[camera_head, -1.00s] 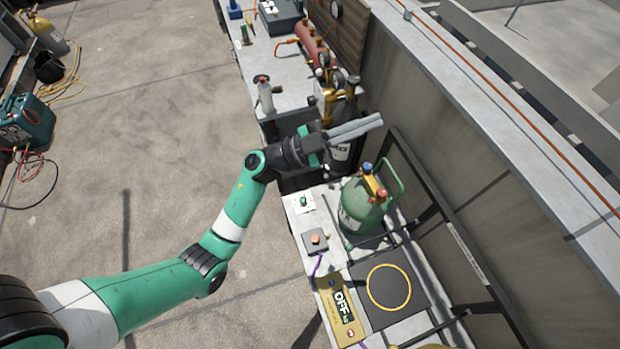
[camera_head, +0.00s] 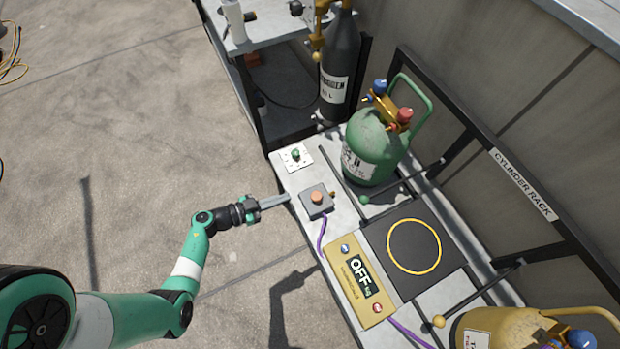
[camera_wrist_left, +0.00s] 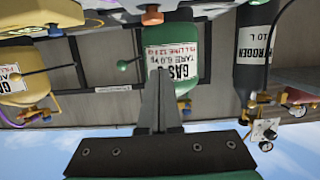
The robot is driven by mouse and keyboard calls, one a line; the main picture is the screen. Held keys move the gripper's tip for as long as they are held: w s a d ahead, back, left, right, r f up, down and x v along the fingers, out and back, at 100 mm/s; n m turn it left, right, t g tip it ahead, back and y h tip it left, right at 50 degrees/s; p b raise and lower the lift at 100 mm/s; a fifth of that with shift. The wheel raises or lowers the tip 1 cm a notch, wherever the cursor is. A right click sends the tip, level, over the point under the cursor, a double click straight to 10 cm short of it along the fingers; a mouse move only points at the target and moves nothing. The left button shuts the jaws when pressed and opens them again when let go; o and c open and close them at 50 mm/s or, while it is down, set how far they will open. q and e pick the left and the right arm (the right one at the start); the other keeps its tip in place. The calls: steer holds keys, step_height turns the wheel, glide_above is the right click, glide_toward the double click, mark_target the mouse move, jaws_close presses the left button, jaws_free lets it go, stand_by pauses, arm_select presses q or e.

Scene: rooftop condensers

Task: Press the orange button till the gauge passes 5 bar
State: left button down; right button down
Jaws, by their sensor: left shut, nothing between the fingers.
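The orange button (camera_head: 317,197) sits on a small grey box on the bench, with a purple cable running from it. It also shows at the top of the left wrist view (camera_wrist_left: 152,14). My left gripper (camera_head: 287,199) is shut and empty, its fingertips just left of the box in the picture. A small gap seems to separate them; their height difference is unclear. The closed fingers also show in the left wrist view (camera_wrist_left: 161,72). No gauge reading can be made out; the brass regulator (camera_head: 318,38) is cut off at the top. My right gripper is out of view.
A green cylinder (camera_head: 372,150) stands behind the button, and a dark nitrogen cylinder (camera_head: 340,65) farther back. A green knob on a white plate (camera_head: 296,156) is close by. A yellow scale display reading OFF (camera_head: 360,279) and a black pad (camera_head: 385,232) lie nearer.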

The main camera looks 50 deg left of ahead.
arm_select(q)
steer(key=shift+a, duration=0.15)
steer(key=b, duration=0.6)
glide_above(316, 196)
steer(key=s+a, duration=0.1)
steer(key=s, duration=0.1)
steer(key=f, duration=0.3)
steer(key=shift+w+a, duration=0.2)
steer(key=shift+w, duration=0.05)
step_height(316, 196, down, 3)
steer(key=b, duration=0.3)
steer(key=shift+w+r, duration=0.1)
steer(key=shift+r, duration=0.1)
steer(key=shift+f+b, duration=0.4)
steer(key=shift+b, duration=0.05)
steer(key=shift+r, duration=0.1)
